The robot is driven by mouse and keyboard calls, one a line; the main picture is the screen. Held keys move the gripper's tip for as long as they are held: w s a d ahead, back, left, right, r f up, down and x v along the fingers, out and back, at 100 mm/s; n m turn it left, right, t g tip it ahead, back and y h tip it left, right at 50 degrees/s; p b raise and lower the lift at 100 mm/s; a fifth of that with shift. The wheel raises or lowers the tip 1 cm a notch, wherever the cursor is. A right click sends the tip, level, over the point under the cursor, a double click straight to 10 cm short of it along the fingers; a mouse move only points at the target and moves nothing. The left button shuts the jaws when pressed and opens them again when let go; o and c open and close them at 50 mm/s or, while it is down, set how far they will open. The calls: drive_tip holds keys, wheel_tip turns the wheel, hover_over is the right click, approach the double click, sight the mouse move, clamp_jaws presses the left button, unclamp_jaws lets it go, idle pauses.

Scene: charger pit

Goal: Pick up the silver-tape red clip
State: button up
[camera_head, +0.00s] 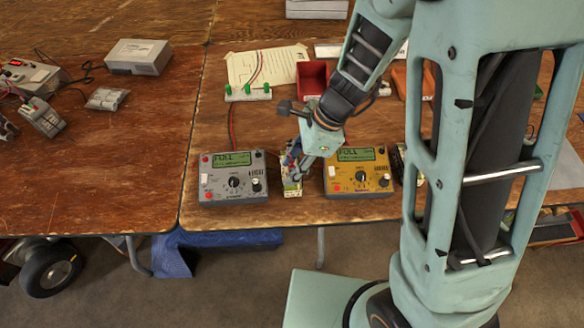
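My gripper (295,170) reaches down between a grey charger (233,180) and a yellow charger (358,175). It is just above or at a small pale block (291,190) at the table's front. Small blue and reddish parts (290,153) show beside the gripper, too small to make out. I cannot tell which thing is the silver-tape red clip; it may be hidden by my gripper or arm. The fingertips are too small and covered to tell whether they are open or shut, or touch the block.
Both charger screens read "FULL". Behind them are a white strip with green pieces (247,92), a paper sheet (267,66) and a red bin (314,78). A pale grey box (138,57) and wired devices (42,116) lie on the left table. Its front right is clear.

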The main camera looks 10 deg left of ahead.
clamp_jaws()
drive_tip(key=shift+r, duration=0.1)
idle(0.3)
